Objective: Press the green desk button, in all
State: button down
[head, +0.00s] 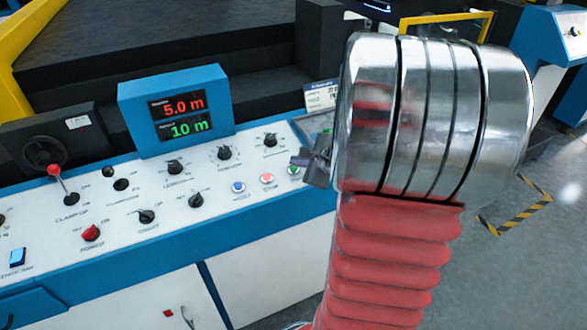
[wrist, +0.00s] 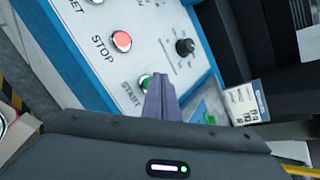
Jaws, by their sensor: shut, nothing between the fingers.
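The green desk button (wrist: 145,81), labelled START, is on the white sloping desk panel (wrist: 95,58) in the wrist view. In the head view a sliver of the green button (head: 292,170) shows beside my gripper (head: 301,161), which partly hides it. My gripper (wrist: 160,79) is shut and empty, with its tips right by the button in the wrist view. I cannot tell whether they touch it. The red STOP button (wrist: 121,41) is a short way from the green one.
A display (head: 178,112) reads 5.0 m in red and 10 m in green. A blue button (head: 238,187), several black knobs, a red knob (head: 91,233) and a red-tipped lever (head: 62,182) are on the panel. A label card (head: 321,94) stands behind my gripper.

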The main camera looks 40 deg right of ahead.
jog(key=shift+f, duration=0.15)
jog(key=shift+f, duration=0.2)
dwell(0.3)
